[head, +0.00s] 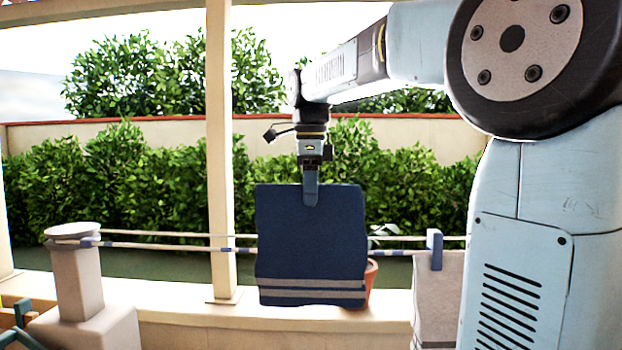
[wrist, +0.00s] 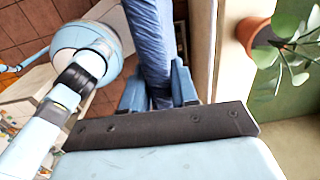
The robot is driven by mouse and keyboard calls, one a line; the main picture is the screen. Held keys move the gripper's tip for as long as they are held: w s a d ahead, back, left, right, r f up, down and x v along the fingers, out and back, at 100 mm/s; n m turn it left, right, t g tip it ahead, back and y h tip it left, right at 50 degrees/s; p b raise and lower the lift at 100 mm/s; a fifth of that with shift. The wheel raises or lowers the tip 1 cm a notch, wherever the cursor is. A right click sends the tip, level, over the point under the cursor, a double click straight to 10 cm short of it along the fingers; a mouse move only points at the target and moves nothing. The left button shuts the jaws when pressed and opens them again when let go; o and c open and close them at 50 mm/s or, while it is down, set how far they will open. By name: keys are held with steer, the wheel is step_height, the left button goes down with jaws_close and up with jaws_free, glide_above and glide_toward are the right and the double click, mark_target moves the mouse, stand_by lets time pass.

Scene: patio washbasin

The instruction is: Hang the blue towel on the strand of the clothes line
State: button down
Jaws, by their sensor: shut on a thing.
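The blue towel (head: 311,245) hangs down from my gripper (head: 311,190), which is shut on its top edge. The towel is dark blue with grey stripes near the bottom. In the head view it overlaps the clothes line (head: 170,246), whose strands run from the post at left towards the right; the towel hides the middle of the line. I cannot tell whether the towel touches it. In the wrist view the towel (wrist: 153,45) shows as a blue strip between the fingers of my gripper (wrist: 160,95).
A pulley post (head: 76,270) stands at left. A grey cloth (head: 437,300) hangs at right under a blue peg (head: 434,248). A terracotta pot (head: 371,280) is behind the towel; a potted plant (wrist: 262,38) shows in the wrist view. A pale upright post (head: 221,150) stands left of the towel.

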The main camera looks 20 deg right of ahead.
mark_target(311, 214)
steer(key=shift+f, duration=7.05)
steer(key=c, duration=0.8)
jaws_free()
steer(key=shift+r, duration=4.5)
